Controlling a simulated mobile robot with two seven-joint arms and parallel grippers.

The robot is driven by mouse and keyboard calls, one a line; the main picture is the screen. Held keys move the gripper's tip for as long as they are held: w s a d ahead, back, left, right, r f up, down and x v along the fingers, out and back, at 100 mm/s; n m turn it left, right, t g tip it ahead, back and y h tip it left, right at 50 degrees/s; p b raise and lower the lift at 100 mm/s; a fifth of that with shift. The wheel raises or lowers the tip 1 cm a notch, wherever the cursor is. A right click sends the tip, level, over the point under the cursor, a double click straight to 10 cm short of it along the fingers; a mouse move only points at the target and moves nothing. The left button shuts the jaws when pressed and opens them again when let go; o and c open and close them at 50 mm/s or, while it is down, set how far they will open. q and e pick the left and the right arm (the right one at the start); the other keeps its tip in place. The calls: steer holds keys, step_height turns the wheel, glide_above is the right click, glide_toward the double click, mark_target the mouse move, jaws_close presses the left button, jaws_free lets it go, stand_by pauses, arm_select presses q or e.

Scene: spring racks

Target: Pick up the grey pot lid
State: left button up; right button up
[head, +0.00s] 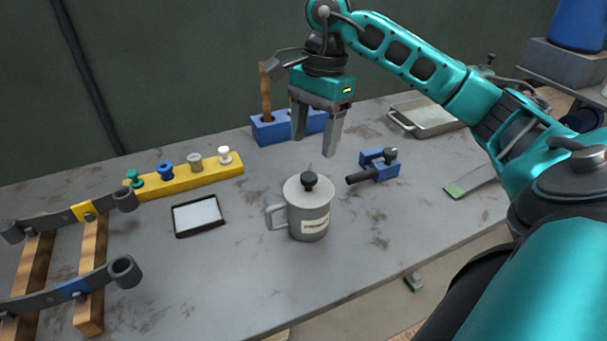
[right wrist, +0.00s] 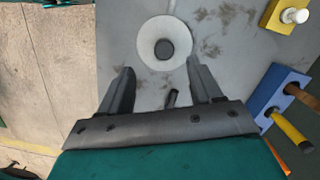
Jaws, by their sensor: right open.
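The grey pot lid (head: 309,190) has a black knob and sits on top of a grey pot (head: 309,222) with a side handle and a label. The pot stands upright near the middle of the table. In the right wrist view the lid (right wrist: 148,43) is a pale disc with a dark round knob, beyond the fingertips. My right gripper (head: 315,146) is open and empty, pointing down above and slightly behind the lid, apart from it. In the right wrist view its two fingers (right wrist: 160,80) stand wide apart. My left gripper does not show.
A yellow rack (head: 190,178) with several knobs and a black-framed tablet (head: 198,216) lie left of the pot. A blue tool block (head: 270,131) stands behind, a small blue vise (head: 378,167) to the right. Leaf springs on wooden bars (head: 92,250) fill the left. A metal tray (head: 425,120) lies back right.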

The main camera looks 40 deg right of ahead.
mark_target(309, 175)
steer(key=f, duration=0.4)
steer(key=shift+a+f, duration=0.25)
steer(key=shift+a, duration=0.05)
steer(key=f, duration=0.5)
steer(key=shift+w, duration=0.2)
steer(key=c, duration=1.1)
